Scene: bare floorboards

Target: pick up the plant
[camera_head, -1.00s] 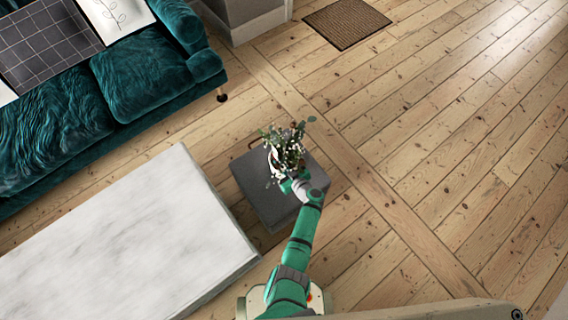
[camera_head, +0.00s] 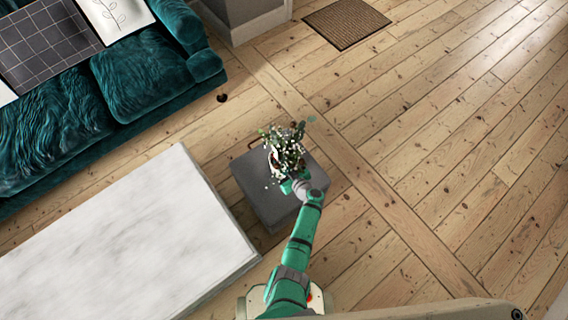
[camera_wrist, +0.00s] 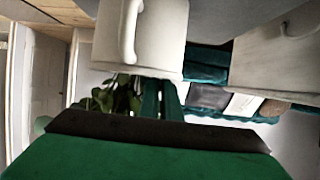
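The plant (camera_head: 284,150) is a leafy green bunch with small white blossoms in a white pot. In the head view it shows over the grey stool, beyond my gripper (camera_head: 297,184). In the wrist view, which looks upside down, the white pot (camera_wrist: 142,38) with its handle fills the top, and green leaves (camera_wrist: 118,95) hang below its rim. My gripper (camera_wrist: 162,92) shows there as two teal fingers close together, meeting the pot at its rim. They look shut on the rim; the fingertips are hidden. I cannot tell whether the pot touches the stool.
The grey stool (camera_head: 262,199) stands beneath the plant. A white marble-topped table (camera_head: 125,240) is close on the left, with a teal sofa (camera_head: 95,105) behind it. A brown mat (camera_head: 346,24) lies at the back. The floorboards on the right are clear.

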